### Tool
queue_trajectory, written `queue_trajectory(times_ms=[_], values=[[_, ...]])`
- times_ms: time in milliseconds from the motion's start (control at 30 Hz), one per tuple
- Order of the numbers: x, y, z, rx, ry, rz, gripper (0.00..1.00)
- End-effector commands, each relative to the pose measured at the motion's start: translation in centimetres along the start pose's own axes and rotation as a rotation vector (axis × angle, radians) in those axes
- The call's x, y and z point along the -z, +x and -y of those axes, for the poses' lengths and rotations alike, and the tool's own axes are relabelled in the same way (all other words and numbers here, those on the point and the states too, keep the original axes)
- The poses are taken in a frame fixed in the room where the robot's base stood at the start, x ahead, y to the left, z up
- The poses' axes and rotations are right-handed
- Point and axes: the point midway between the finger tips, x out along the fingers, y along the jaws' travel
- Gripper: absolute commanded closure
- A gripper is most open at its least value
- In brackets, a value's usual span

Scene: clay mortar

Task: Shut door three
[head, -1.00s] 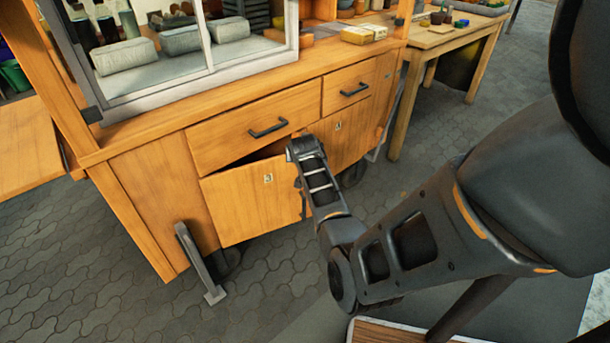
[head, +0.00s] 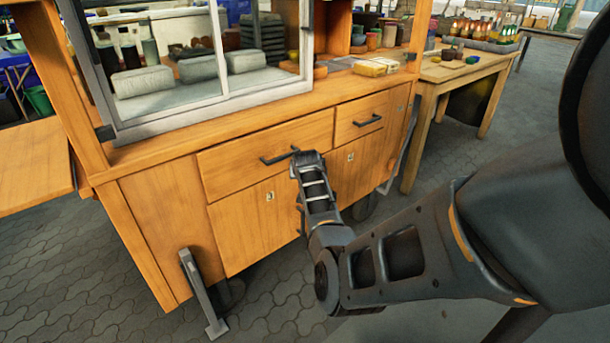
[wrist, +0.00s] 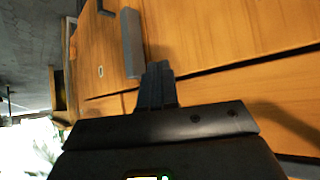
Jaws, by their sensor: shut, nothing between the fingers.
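Door three (head: 238,232) is the wooden left lower door of the cabinet, with a small pale number label (head: 270,196). In the head view it sits flush with the cabinet front, with no dark gap along its top edge. My gripper (head: 296,152) is in front of the cabinet, by the right end of the wide drawer's dark handle (head: 277,157). In the wrist view my gripper (wrist: 158,70) has its fingers together and empty, close beside a grey bar handle (wrist: 131,43). I cannot tell whether they touch. My wrist hides part of the door's right edge.
A narrower drawer with its own handle (head: 368,120) and another lower door (head: 352,172) are to the right. A grey metal leg (head: 203,295) stands at the front left. A wooden table (head: 462,72) is at the back right. Paved floor in front is clear.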

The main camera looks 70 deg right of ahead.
Motion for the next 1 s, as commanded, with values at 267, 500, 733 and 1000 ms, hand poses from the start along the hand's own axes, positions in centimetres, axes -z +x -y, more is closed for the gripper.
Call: queue_trajectory(times_ms=[267, 500, 733, 1000], values=[[0.1, -2.6, 0.0, 0.001, -0.002, -0.002, 1.0], [0.0, -6.1, 0.0, 0.0, -0.003, 0.0, 1.0], [0.0, -7.7, 0.0, 0.0, -0.001, 0.0, 1.0], [-0.2, -7.9, 0.0, 0.002, -0.005, -0.002, 1.0]])
